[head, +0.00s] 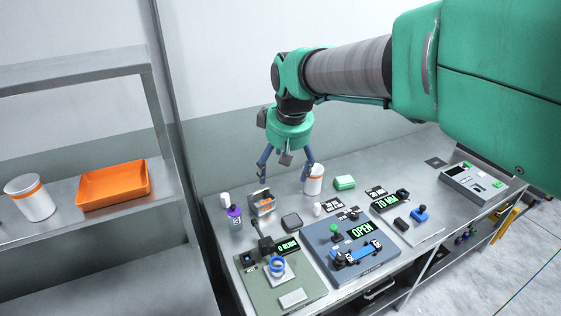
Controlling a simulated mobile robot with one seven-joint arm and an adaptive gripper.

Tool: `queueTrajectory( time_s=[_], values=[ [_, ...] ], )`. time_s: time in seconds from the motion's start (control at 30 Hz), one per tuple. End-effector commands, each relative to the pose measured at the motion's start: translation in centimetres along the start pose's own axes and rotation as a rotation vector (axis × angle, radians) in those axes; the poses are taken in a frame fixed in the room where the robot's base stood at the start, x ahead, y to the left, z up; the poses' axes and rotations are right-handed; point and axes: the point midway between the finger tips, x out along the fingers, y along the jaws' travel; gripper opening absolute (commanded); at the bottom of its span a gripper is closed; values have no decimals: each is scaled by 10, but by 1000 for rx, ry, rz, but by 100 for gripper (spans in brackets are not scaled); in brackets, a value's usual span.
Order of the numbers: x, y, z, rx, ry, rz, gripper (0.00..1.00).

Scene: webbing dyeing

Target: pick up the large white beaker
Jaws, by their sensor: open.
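A similar, larger-looking white container with an orange band (34,202) stands on the shelf at the far left. I cannot tell from this view which one is the large white beaker. My gripper (285,172) points down with its fingers spread and empty, above the back of the table. Its right finger overlaps the left edge of the table's container in the picture; I cannot tell whether they touch.
An orange tray (113,187) sits on the left shelf. Near the gripper are a small orange-and-white box (262,204), a purple-capped bottle (235,218) and a green block (344,183). Panels with displays (355,255) fill the table's front. A metal post (178,130) separates shelf and table.

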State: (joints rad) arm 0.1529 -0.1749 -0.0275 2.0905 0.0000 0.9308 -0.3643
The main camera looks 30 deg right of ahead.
Motion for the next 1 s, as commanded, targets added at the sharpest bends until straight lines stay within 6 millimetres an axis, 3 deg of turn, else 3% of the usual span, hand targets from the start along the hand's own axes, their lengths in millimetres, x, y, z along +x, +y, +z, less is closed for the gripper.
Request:
queueTrajectory(
  time_s=[0.2,0.5,1.0],
  values=[
    [18,36,-40,-42,-40,-6,84],
    [52,88,-86,-105,-89,-19,84],
    [136,176,-138,-207,-164,-57,84]
  ],
)
